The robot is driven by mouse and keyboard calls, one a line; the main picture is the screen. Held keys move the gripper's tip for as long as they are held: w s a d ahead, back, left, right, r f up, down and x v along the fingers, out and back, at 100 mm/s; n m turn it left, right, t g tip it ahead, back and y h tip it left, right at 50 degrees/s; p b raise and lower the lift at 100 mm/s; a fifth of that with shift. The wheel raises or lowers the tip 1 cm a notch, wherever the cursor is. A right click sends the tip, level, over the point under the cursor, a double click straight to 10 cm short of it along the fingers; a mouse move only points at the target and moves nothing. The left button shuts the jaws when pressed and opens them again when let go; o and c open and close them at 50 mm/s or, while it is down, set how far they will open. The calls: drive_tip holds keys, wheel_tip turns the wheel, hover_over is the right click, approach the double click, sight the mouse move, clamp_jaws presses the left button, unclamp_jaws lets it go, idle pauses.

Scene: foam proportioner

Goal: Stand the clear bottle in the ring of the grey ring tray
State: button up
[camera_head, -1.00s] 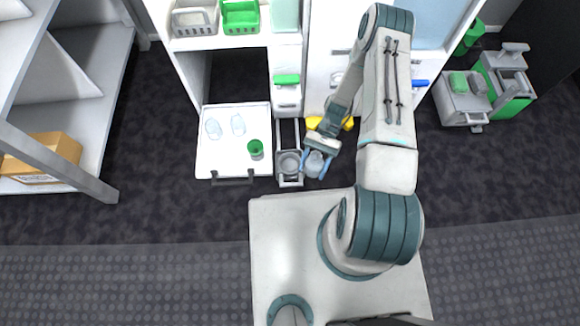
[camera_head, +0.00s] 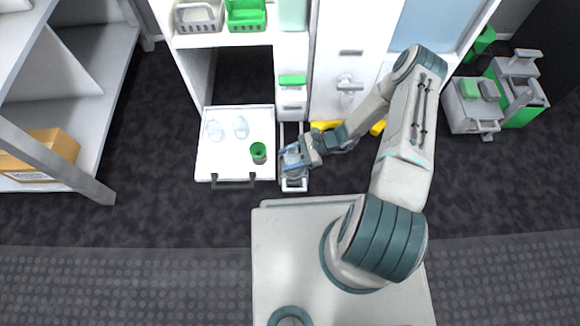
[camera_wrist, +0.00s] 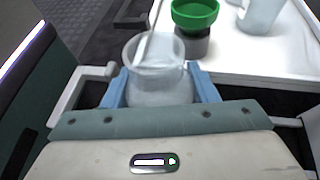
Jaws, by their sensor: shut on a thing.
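The clear bottle (camera_wrist: 155,72) is between the two blue fingers of my gripper (camera_wrist: 160,88) in the wrist view, its open top facing the camera. My gripper is shut on it. In the head view my gripper (camera_head: 290,158) is over the narrow grey ring tray (camera_head: 294,186), which is pulled out below the cabinet. The ring is hidden under my gripper and the bottle. I cannot tell whether the bottle's base is inside the ring or above it. The tray's pale handle bracket (camera_wrist: 82,82) shows to the left of the bottle in the wrist view.
A white pull-out tray (camera_head: 232,170) stands left of the ring tray. Yellow items (camera_head: 325,126) lie right of the ring tray. Dark floor is free in front.

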sight(290, 164)
wheel_tip(290, 164, down, 5)
drive_tip(key=shift+r+b, duration=0.1)
drive_tip(key=shift+b, duration=1.05)
drive_tip(key=shift+f, duration=0.4)
drive_tip(key=o, duration=0.7)
drive_tip(key=shift+d+r, duration=0.15)
drive_tip(key=shift+r, duration=0.35)
drive_tip(key=p+v, duration=0.3)
drive_tip(key=v, duration=0.8)
drive_tip(key=shift+d+r+p, duration=0.1)
drive_tip(key=shift+d+p, duration=0.2)
